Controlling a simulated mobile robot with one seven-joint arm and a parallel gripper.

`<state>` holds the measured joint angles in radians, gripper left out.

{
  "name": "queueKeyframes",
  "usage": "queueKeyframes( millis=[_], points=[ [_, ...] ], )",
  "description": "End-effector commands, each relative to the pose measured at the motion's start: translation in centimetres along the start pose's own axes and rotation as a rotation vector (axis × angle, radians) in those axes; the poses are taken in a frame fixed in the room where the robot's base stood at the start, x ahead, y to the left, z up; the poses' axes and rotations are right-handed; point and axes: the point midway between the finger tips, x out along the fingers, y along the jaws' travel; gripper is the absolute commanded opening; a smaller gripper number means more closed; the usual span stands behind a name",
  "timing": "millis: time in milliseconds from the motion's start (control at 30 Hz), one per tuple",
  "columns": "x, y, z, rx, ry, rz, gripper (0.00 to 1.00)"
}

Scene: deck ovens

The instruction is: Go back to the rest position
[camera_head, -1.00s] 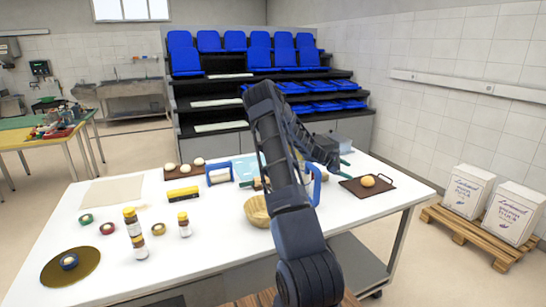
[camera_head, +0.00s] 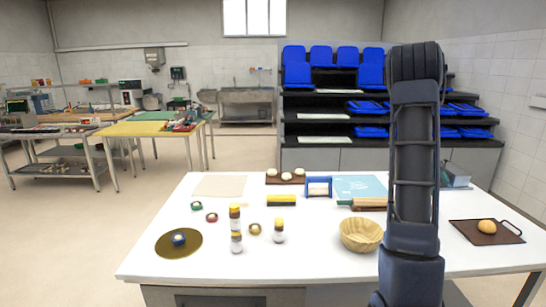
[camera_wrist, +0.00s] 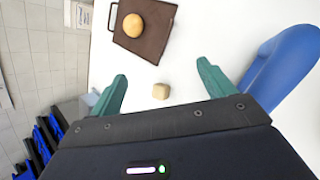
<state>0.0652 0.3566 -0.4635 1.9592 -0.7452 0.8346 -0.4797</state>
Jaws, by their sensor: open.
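My gripper (camera_wrist: 160,90) shows in the wrist view with its two green fingers spread wide apart. The white table (camera_head: 330,265) spreads below the arm. A brown board (camera_head: 478,239) with a round bread roll (camera_head: 487,226) lies at its right end. The roll also shows in the wrist view (camera_wrist: 133,25).
A wooden bowl (camera_head: 361,234) stands just left of my arm. Several jars (camera_head: 279,231), a round gold plate (camera_head: 170,247) and a blue-framed tool (camera_head: 319,187) are on the table. A rack with blue trays (camera_head: 345,65) stands behind. Open floor lies to the left.

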Motion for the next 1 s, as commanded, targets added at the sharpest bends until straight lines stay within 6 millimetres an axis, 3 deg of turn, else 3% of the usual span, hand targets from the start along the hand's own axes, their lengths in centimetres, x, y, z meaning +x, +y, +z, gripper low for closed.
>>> queueKeyframes(
  millis=[100, 467, 1000],
  points=[
    [-3.0, -1.2, 0.8, 0.051, 0.06, -0.015, 0.82],
    [-11.0, -6.0, 3.1, 0.186, 0.223, -0.077, 0.82],
    [-22.1, -18.3, 8.4, 0.402, 0.479, -0.262, 0.82]
  ],
)
